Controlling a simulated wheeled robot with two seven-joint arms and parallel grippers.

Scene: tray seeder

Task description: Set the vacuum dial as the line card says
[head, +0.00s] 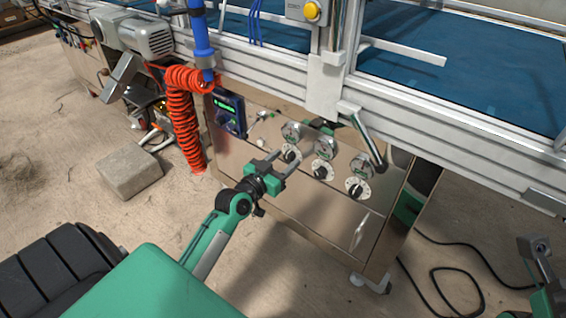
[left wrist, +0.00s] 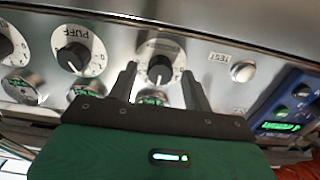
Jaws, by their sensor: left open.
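A metal panel (head: 345,226) carries a row of three black-knobbed dials with white scales. My left gripper (head: 284,162) is open at the leftmost dial (head: 290,154). In the left wrist view, its fingers (left wrist: 159,74) stand on either side of that dial's black knob (left wrist: 160,69), with gaps visible. The label by this dial is too blurred to read. The neighbouring dial (left wrist: 76,57) is marked PUFF. I cannot make out a line card. My right gripper (head: 535,247) shows at the right edge in the head view; its jaw opening is unclear.
Round gauges (head: 326,148) sit above the dials. A TEST button (left wrist: 243,72) and a blue display unit (head: 226,112) are beside the dial. A red coiled hose (head: 184,125) hangs left. The conveyor's metal frame (head: 430,115) overhangs the panel. Black cables (head: 445,272) lie on the floor.

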